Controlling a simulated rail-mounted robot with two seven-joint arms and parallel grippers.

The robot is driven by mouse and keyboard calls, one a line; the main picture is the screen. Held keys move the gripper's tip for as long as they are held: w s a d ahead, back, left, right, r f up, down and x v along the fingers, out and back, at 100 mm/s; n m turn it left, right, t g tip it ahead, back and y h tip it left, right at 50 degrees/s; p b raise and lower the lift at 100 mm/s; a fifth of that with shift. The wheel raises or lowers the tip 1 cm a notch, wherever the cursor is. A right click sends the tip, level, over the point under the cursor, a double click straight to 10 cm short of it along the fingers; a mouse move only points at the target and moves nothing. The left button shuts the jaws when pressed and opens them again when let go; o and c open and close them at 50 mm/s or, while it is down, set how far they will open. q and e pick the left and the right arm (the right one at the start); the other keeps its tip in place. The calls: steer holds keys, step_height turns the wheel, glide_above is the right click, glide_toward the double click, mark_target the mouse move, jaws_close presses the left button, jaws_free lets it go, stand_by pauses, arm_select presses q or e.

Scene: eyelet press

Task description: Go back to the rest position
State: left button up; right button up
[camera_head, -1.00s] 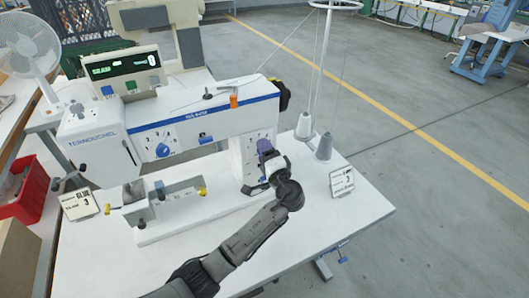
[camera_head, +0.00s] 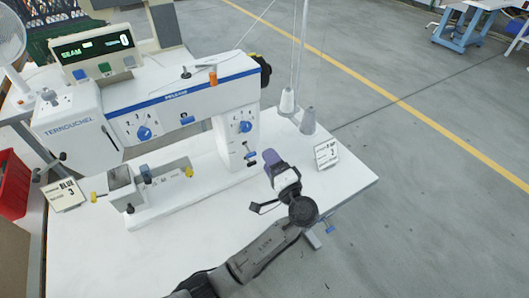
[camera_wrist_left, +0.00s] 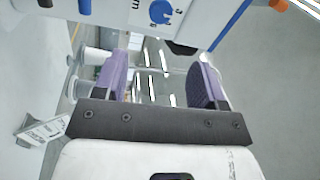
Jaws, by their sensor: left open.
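My left gripper (camera_head: 272,160) has purple finger pads and is just right of the machine's right end, above the white table (camera_head: 210,240). In the left wrist view its two pads stand apart with nothing between them (camera_wrist_left: 158,85). The white and blue eyelet press (camera_head: 190,105) stands on the table, with a lit green display (camera_head: 93,46), dials and a low base arm (camera_head: 160,195). My right gripper is not in view.
Two thread cones (camera_head: 308,121) and a white card (camera_head: 327,153) stand at the table's right. Another card (camera_head: 63,193) is at the left, near a red bin (camera_head: 12,185). The table front is mostly clear; open floor lies to the right.

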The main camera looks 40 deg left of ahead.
arm_select(q)
steer(key=shift+s+d, duration=0.15)
steer(key=shift+d, duration=0.15)
stand_by(0.5)
